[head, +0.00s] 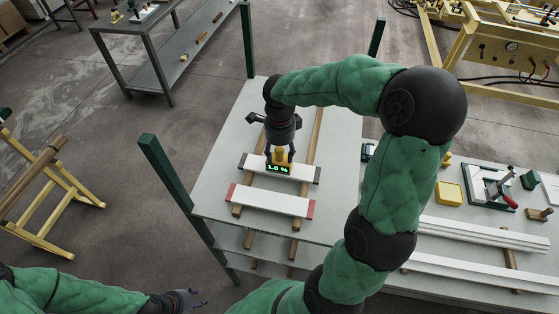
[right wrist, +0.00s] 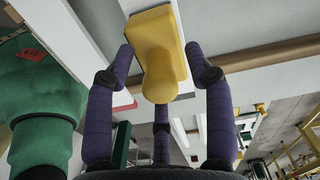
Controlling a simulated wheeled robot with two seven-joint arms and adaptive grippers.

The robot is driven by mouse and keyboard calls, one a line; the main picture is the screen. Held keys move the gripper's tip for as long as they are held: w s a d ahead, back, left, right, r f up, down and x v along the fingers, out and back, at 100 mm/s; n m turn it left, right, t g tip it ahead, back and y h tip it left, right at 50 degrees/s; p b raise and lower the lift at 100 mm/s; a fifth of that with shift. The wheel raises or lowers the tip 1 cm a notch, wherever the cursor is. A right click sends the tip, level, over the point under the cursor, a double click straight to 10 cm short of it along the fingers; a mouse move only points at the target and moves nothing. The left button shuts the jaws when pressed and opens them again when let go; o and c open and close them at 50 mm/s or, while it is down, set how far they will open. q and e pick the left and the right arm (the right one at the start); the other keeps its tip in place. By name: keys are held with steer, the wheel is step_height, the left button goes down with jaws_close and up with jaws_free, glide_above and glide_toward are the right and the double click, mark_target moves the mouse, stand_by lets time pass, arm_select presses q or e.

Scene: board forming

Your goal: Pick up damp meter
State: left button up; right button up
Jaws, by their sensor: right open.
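The damp meter (head: 281,156) is yellow with a green lit display reading about 1.0 %. It stands on a white board (head: 300,172) on the table. My right gripper (head: 281,148) is above it, with its fingers around the meter's upper part. In the right wrist view, the yellow meter (right wrist: 153,42) and its rounded grip lie between the spread purple fingers (right wrist: 163,62), with gaps on both sides. The third finger is partly hidden below the grip. My left gripper (head: 195,298) is open and empty at the bottom left, away from the table.
A second white board with red ends (head: 270,201) lies nearer, across two wooden strips (head: 315,133). A yellow box (head: 449,193), a clamp fixture (head: 490,185) and long white boards (head: 480,232) are on the right. A green post (head: 170,175) rises at the table's left.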

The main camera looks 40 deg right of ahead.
jaws_close()
steer(key=shift+r, duration=0.15)
steer(key=shift+w+r, duration=0.15)
steer(key=shift+r, duration=0.35)
steer(key=s+a+r+b, duration=0.2)
steer(key=s+a+r, duration=0.8)
steer(key=r, duration=0.1)
steer(key=shift+r, duration=0.4)
